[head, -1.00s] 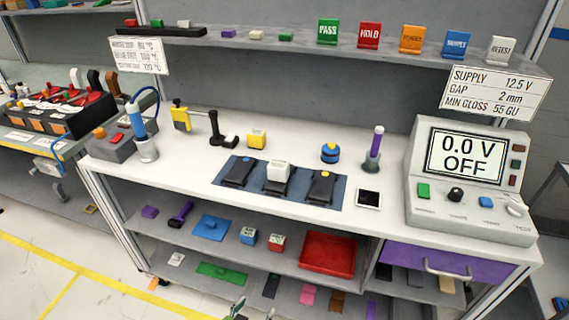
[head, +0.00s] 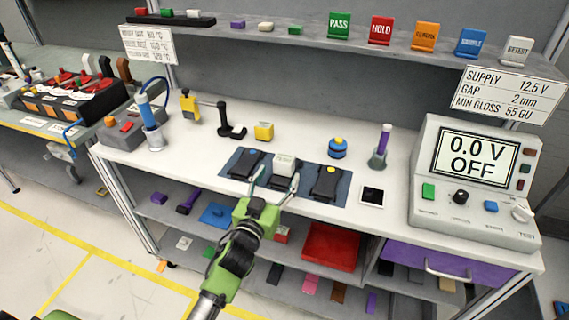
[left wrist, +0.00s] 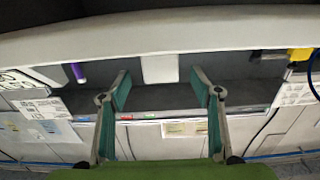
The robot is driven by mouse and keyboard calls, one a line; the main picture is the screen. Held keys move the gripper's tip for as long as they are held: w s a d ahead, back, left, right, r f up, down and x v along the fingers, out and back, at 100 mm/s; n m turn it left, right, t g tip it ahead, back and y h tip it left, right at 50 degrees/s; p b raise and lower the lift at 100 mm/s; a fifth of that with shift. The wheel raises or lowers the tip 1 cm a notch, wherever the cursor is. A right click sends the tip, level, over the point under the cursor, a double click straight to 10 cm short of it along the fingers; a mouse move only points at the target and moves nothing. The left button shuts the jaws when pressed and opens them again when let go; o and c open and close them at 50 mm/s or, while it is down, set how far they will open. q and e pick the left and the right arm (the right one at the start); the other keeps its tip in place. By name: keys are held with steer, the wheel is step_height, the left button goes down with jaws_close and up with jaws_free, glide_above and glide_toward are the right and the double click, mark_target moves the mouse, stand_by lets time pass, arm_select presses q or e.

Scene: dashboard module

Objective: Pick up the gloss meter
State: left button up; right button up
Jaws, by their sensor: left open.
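No item carries a readable gloss meter label. My left gripper (head: 273,185) is open and empty, just in front of this block at the bench's front edge. In the left wrist view, which looks upside down, a pale block (left wrist: 160,68) shows between and beyond the spread fingers of the left gripper (left wrist: 160,88). I cannot tell whether they touch it. My right gripper is not in view.
A grey meter (head: 474,180) stands right. A signed shelf (head: 300,50) overhangs the back.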

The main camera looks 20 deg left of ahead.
mark_target(282, 166)
arm_select(q)
steer(key=w, duration=0.1)
steer(key=w+p, duration=0.1)
steer(key=w, duration=0.1)
steer(key=w+r, duration=0.1)
steer(key=w, duration=0.1)
steer(key=shift+w, duration=0.25)
steer(key=shift+w+f, duration=0.1)
steer(key=shift+w, duration=0.25)
steer(key=c, duration=1.4)
